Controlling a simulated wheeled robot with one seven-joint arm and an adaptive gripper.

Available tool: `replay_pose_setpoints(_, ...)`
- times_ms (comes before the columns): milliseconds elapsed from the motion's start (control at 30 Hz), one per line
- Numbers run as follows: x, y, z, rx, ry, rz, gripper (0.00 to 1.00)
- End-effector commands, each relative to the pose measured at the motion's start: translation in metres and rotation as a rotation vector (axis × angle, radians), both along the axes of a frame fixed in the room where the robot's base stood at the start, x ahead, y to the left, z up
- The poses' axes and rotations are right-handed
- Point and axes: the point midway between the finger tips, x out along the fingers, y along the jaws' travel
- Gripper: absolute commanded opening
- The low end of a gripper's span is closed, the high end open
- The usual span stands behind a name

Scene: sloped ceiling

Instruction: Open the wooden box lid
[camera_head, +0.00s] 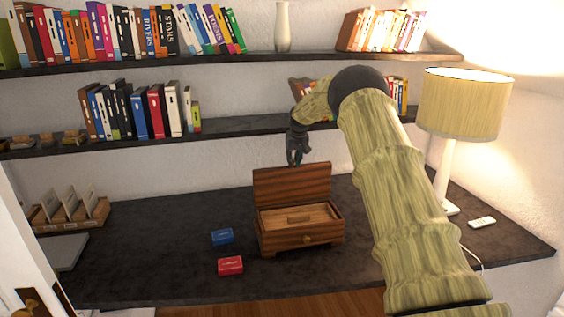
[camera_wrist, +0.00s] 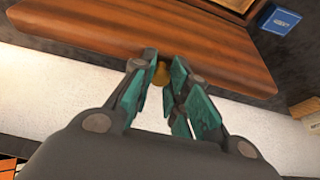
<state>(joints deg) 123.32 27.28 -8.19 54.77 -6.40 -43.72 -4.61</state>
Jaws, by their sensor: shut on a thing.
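The wooden box (camera_head: 272,243) stands on the dark desk. Its lid (camera_head: 291,184) is raised and stands about upright at the back of the box, so the box's inside is uncovered. My gripper (camera_head: 294,158) is at the lid's top edge. In the wrist view, the lid (camera_wrist: 150,35) fills the upper part, and a round brass knob (camera_wrist: 162,74) shows at its edge between the fingertips of my gripper (camera_wrist: 164,70). The fingers are closed on this knob and partly hide it.
A blue small box (camera_head: 222,236) and a red small box (camera_head: 230,265) lie left of the wooden box. A lamp (camera_head: 462,105) and a white remote-like object (camera_head: 482,222) are at the right. A bookshelf (camera_head: 240,128) runs behind my gripper. The desk's left-middle part is clear.

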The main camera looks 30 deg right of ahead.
Motion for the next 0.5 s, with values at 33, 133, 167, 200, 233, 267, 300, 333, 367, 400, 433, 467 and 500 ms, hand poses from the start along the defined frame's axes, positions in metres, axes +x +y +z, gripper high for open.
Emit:
replay_pose_setpoints(33,-0.0003,-0.0049,0.0018,-0.002,-0.005,-0.004,0.00)
replay_pose_setpoints(133,-0.0016,-0.0093,0.0020,-0.002,-0.005,-0.009,0.00)
replay_pose_setpoints(167,-0.0017,-0.0100,0.0020,-0.002,-0.005,-0.009,0.00)
replay_pose_setpoints(200,-0.0019,-0.0106,0.0020,-0.003,-0.005,-0.010,0.00)
replay_pose_setpoints(233,-0.0020,-0.0109,0.0020,-0.003,-0.005,-0.010,0.00)
replay_pose_setpoints(267,-0.0021,-0.0110,0.0020,-0.003,-0.005,-0.010,0.00)
replay_pose_setpoints(300,-0.0022,-0.0109,0.0020,-0.001,-0.005,-0.009,0.00)
replay_pose_setpoints(333,-0.0022,-0.0108,0.0021,-0.001,-0.005,-0.009,0.00)
replay_pose_setpoints(367,-0.0022,-0.0108,0.0021,-0.001,-0.005,-0.009,0.00)
replay_pose_setpoints(400,-0.0022,-0.0108,0.0020,-0.001,-0.005,-0.009,0.00)
replay_pose_setpoints(433,-0.0022,-0.0108,0.0020,-0.001,-0.005,-0.009,0.00)
replay_pose_setpoints(467,-0.0022,-0.0108,0.0020,-0.001,-0.005,-0.009,0.00)
replay_pose_setpoints(500,-0.0024,-0.0108,0.0021,-0.001,-0.005,-0.009,0.00)
